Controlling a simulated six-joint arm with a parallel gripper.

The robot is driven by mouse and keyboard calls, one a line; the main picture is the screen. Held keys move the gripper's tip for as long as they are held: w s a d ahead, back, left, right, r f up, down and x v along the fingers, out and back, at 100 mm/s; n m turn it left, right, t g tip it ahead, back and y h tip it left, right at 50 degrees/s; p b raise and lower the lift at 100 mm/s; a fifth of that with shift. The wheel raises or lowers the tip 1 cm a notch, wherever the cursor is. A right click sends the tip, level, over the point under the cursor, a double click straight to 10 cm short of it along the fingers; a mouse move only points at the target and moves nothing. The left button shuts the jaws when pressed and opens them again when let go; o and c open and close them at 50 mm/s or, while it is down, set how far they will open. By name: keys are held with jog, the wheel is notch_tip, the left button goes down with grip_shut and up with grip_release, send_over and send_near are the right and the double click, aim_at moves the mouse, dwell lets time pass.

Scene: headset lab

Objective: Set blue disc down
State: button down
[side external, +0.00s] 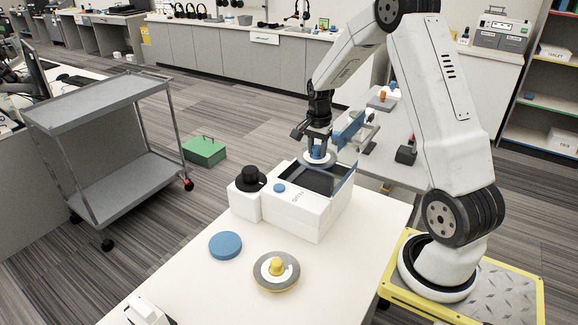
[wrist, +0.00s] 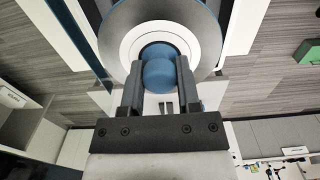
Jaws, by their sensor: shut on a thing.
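My gripper (side external: 312,132) points down over the open top of a white machine (side external: 318,212). It is shut on the blue knob of the blue disc (side external: 318,158), which has a white centre and a grey ring. In the wrist view the two fingers (wrist: 158,84) close on the round blue knob, and the disc (wrist: 117,20) spreads beyond it with a blue edge. The disc looks level, above the machine's dark opening (side external: 308,180). I cannot tell whether it touches anything below. The machine's bluish see-through lid (side external: 347,132) stands raised behind.
A similar disc with a yellow knob (side external: 276,268) and a flat blue round piece (side external: 225,245) lie on the white table (side external: 190,285). A black knob (side external: 249,179) and a blue button (side external: 279,188) top the machine's left side. The front table is mostly free.

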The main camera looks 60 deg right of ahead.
send_over(315, 186)
jog(key=shift+f, duration=3.15)
jog(key=shift+f, duration=0.1)
jog(key=shift+f, duration=1.75)
jog(key=shift+f, duration=0.1)
jog(key=shift+c, duration=1.6)
grip_release()
notch_tip(315, 186, up, 12)
jog(key=shift+r, duration=0.1)
